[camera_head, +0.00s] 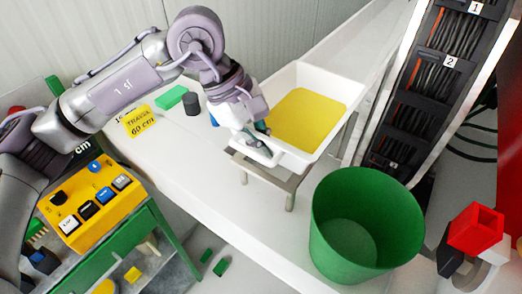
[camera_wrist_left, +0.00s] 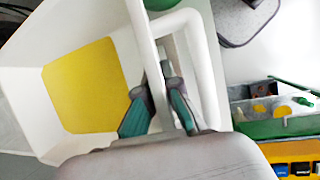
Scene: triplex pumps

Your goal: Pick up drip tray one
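The fingers are close against the bar on both sides. My right gripper is out of view.
A green bin (camera_head: 365,225) stands to the right of the grey stand (camera_head: 272,176). A black cable rack (camera_head: 430,95) rises behind it. A yellow button box (camera_head: 92,200) is at the left. A dark cylinder (camera_head: 191,104) and green block (camera_head: 171,97) sit behind my arm.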

